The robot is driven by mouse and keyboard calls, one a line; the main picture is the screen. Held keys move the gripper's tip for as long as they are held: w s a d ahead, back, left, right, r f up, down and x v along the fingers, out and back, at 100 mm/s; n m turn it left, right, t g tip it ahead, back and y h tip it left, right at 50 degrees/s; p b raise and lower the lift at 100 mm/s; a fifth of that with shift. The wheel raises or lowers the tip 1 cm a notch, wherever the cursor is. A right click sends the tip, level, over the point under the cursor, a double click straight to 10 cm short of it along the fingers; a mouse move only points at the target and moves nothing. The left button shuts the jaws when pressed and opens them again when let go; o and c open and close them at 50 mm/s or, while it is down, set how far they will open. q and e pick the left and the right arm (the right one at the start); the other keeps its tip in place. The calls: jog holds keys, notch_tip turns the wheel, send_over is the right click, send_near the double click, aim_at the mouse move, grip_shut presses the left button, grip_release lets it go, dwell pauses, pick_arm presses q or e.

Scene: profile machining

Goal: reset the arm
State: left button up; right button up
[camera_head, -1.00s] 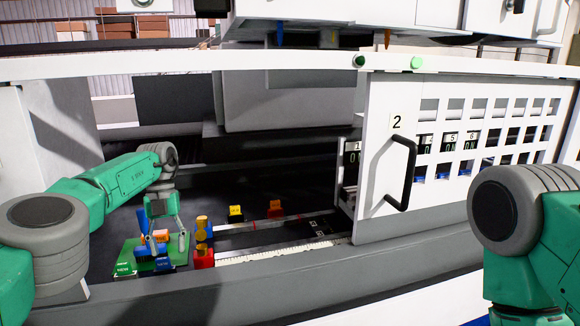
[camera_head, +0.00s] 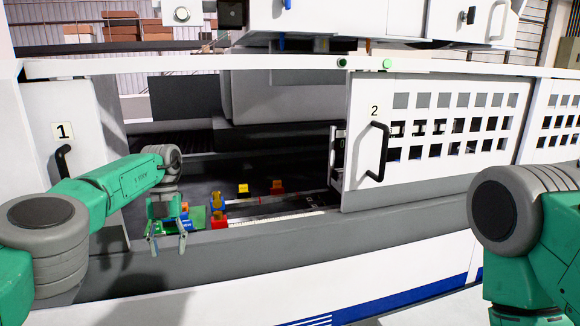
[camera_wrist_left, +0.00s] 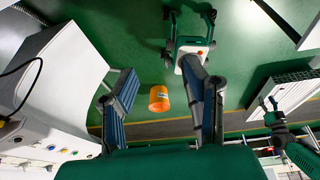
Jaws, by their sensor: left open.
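My left gripper (camera_head: 168,244) hangs from my green and grey arm at the left, in front of the machine's lower front edge. Its fingers are apart with nothing between them. In the left wrist view the two ribbed fingers (camera_wrist_left: 164,104) stand wide apart above a green floor. My right arm shows at the right edge of the head view; its gripper is out of the picture.
Door 2 (camera_head: 359,150) is white with a black handle, right of the opening; door 1 (camera_head: 62,105) is left. Inside are a green board (camera_head: 198,218), a yellow block (camera_head: 243,188) and a red block (camera_head: 277,186). An orange cylinder (camera_wrist_left: 159,98) shows in the wrist view.

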pick_arm(q)
jog(key=w+d+f+m+t+y+b, duration=0.1)
jog(key=d+f+m+t+y+b, duration=0.3)
jog(key=f+m, duration=0.4)
jog(key=w+d+f+m+t+y+b, duration=0.1)
jog(key=d+f+m+t+y+b, duration=0.15)
jog(key=f+m+t+y, duration=0.45)
jog(key=s+d+f+m+t+h+b, duration=0.25)
jog(key=s+f+m+h, duration=0.25)
jog(key=f+m, duration=0.5)
jog(key=s+a+f+m+g+h+b, duration=0.1)
jog(key=s+f+m+g+h+b, duration=0.15)
jog(key=s+f+m, duration=0.6)
jog(key=s+a+f+m+g+h+b, duration=0.1)
jog(key=s+f+h+b, duration=0.3)
jog(key=s, duration=0.9)
jog(key=s+a+f+m+g, duration=0.1)
jog(key=s+a+m+g, duration=0.1)
jog(key=s, duration=0.8)
jog(key=s+a+m+g, duration=0.3)
jog(key=s+g, duration=0.1)
jog(key=s, duration=0.6)
jog(key=shift+a+f+y, duration=0.35)
jog(key=shift+a+y, duration=0.05)
jog(key=shift+y, duration=0.05)
